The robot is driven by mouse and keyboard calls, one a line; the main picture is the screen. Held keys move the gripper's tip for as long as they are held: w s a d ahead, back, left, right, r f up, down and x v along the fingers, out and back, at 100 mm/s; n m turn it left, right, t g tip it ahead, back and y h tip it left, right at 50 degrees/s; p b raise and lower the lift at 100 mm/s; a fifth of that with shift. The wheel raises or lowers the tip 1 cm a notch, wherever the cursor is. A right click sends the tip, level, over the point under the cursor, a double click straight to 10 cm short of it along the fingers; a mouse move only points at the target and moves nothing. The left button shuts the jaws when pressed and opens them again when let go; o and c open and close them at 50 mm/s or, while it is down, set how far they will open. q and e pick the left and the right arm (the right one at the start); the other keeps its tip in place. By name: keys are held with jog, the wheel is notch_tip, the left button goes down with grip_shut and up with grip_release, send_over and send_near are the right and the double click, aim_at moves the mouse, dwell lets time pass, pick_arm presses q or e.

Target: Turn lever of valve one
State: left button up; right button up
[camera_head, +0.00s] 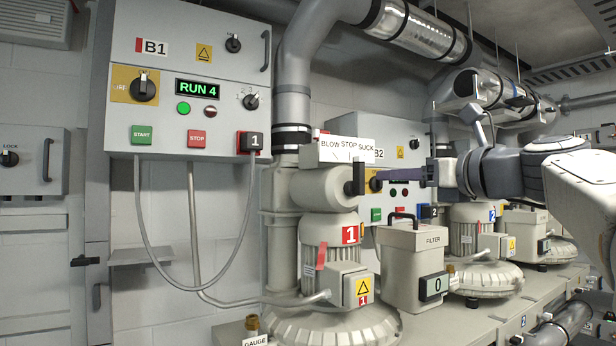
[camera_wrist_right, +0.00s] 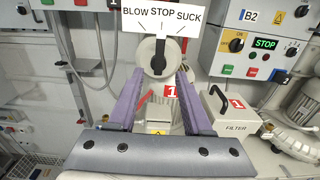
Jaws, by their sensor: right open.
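Valve one is a beige body (camera_head: 322,188) above blower 1, under a sign reading BLOW STOP SUCK (camera_head: 347,147). Its black lever (camera_head: 358,174) sits on the valve's right end in the head view. In the right wrist view the lever (camera_wrist_right: 160,53) stands upright, in line with STOP on the sign (camera_wrist_right: 163,19). My right gripper (camera_head: 384,179) has purple fingers and comes from the right, level with the lever. In the right wrist view its open fingers (camera_wrist_right: 157,78) are on either side of the lever's line of sight, with nothing held. My left gripper is not in view.
Control box B1 (camera_head: 188,75) reads RUN 4; box B2 (camera_wrist_right: 252,42) reads STOP. A filter box (camera_head: 413,262) with a handle stands below my right gripper. Motor 1 (camera_head: 330,250) is under the valve. A hanging cable (camera_head: 143,240) loops at the left.

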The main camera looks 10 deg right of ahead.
aim_at(363, 178)
jog(key=p+x, duration=0.3)
jog(key=x, duration=0.5)
jog(key=shift+w+a, duration=0.2)
jog(key=shift+w, duration=0.1)
jog(key=shift+w+a+f, duration=0.15)
jog(key=shift+w, duration=0.25)
grip_shut()
